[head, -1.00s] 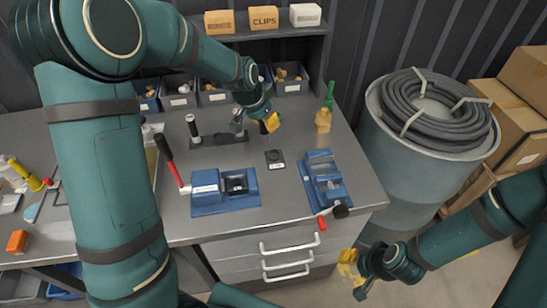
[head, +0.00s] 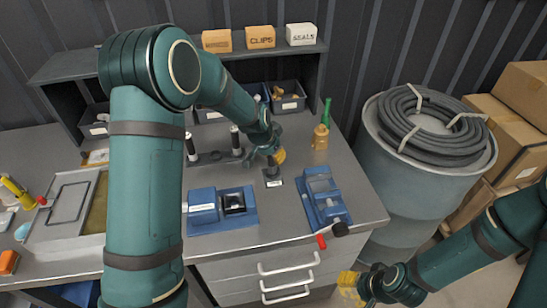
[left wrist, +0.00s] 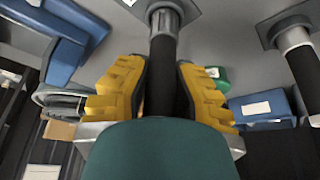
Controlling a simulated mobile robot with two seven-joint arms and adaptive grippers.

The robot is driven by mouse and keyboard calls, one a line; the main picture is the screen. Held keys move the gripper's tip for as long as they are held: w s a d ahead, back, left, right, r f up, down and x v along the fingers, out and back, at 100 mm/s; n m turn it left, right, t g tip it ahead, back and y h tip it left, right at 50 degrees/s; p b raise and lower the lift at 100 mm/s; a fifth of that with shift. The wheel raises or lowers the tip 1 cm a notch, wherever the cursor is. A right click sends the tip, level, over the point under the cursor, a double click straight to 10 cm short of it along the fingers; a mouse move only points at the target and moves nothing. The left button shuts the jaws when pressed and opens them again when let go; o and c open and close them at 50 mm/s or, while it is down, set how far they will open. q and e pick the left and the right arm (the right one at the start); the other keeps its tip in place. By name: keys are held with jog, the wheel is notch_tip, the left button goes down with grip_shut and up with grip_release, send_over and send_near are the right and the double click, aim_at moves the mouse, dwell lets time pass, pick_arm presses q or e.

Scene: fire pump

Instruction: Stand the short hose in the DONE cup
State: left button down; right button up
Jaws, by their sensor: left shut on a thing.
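My left gripper (head: 277,157) is shut on a short black hose, directly above the small dark DONE cup (head: 273,183), which has a pale label. In the left wrist view the upright short hose (left wrist: 164,75) is between the yellow fingers (left wrist: 162,90). Its far end meets a grey collar (left wrist: 167,14) on a dark base; how deep it sits cannot be told. My right gripper (head: 349,283) is low at the front right, away from the bench top; its finger opening is unclear.
Two black hoses with pale bands (head: 236,140) stand in a rack left of the cup. A blue fixture (head: 222,209) and a blue vise (head: 325,198) stand in front. A drum with coiled hose (head: 432,120) stands right.

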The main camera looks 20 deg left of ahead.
pick_arm(q)
jog(key=shift+w+f, duration=0.1)
jog(key=shift+f, duration=0.4)
jog(key=shift+f, duration=0.1)
jog(key=c, duration=1)
grip_release()
jog(key=shift+o, duration=0.2)
